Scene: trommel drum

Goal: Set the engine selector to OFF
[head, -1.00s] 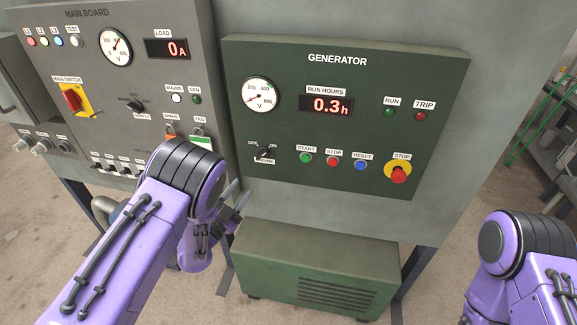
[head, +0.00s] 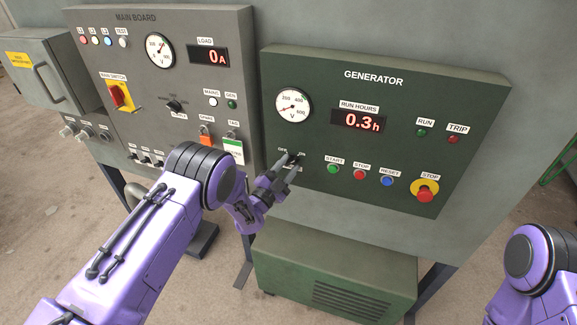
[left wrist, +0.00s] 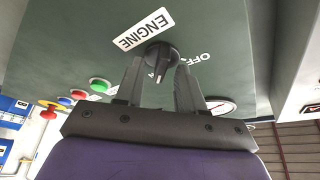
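The engine selector (left wrist: 161,58) is a black rotary knob on the green generator panel (head: 390,75). In the left wrist view its ENGINE label (left wrist: 144,29) is above it and the OFF mark (left wrist: 195,60) is to its right. The other mark is partly hidden by a finger, and the knob's grip points down in that view. My left gripper (left wrist: 160,75) is open, its fingers on either side of the knob; I cannot tell whether they touch it. In the head view the left gripper (head: 289,164) covers most of the selector. My right gripper is out of view.
Start (head: 333,168), stop (head: 359,174) and reset (head: 387,181) buttons sit right of the selector, with a red emergency stop (head: 425,194) beyond. The grey main board (head: 130,50) stands to the left. A green box (head: 335,270) is below the panel.

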